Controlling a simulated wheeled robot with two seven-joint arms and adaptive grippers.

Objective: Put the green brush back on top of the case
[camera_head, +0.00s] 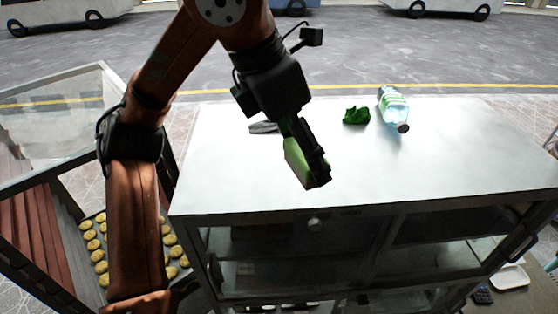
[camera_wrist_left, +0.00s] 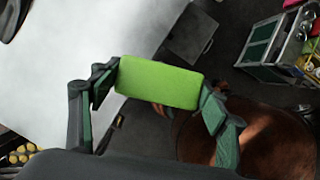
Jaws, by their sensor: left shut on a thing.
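The green brush (camera_head: 296,163) is a bright green block held between the fingers of my left gripper (camera_head: 307,165). In the left wrist view the brush (camera_wrist_left: 160,83) spans the gap between the two fingertips (camera_wrist_left: 158,100). The case (camera_head: 230,185) is a cabinet with a flat pale top and glass front. In the head view the brush appears over the case top, left of its middle. The case top (camera_wrist_left: 80,50) also shows in the wrist view. I cannot tell the exact gap between brush and top. My right gripper is not in view.
A crumpled green cloth (camera_head: 356,116) and a clear bottle lying down (camera_head: 394,108) are near the back edge of the top. A dark flat item (camera_head: 263,127) lies behind my gripper. Trays of round pastries (camera_head: 97,255) stand at left. The right part of the top is clear.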

